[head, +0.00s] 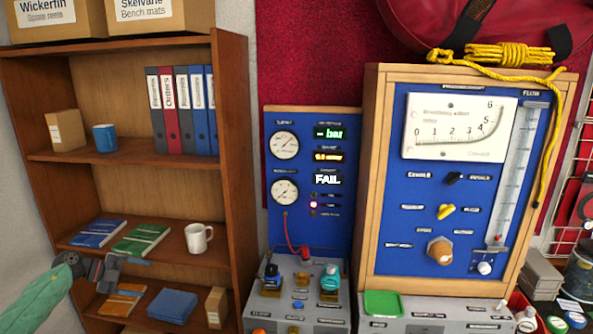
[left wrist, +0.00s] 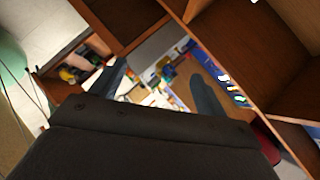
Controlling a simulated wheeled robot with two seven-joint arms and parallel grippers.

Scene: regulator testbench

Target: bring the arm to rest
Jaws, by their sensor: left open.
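My left gripper (head: 106,271) shows at the lower left of the head view, at the end of my green-covered arm. It is in front of the wooden bookshelf (head: 232,170), near the shelf that holds a blue book (head: 97,233), a green book (head: 140,239) and a white mug (head: 198,238). In the left wrist view the two dark fingers of the gripper (left wrist: 160,90) stand wide apart with nothing held between them. Whether the gripper touches the shelf cannot be told. My right gripper is in neither view.
Right of the bookshelf stands a blue test panel (head: 312,225) with two gauges and a display reading FAIL. A larger wood-framed panel (head: 372,190) with a dial is beside it. A red bag (head: 480,25) and yellow rope (head: 505,55) lie on top. Jars stand at the lower right.

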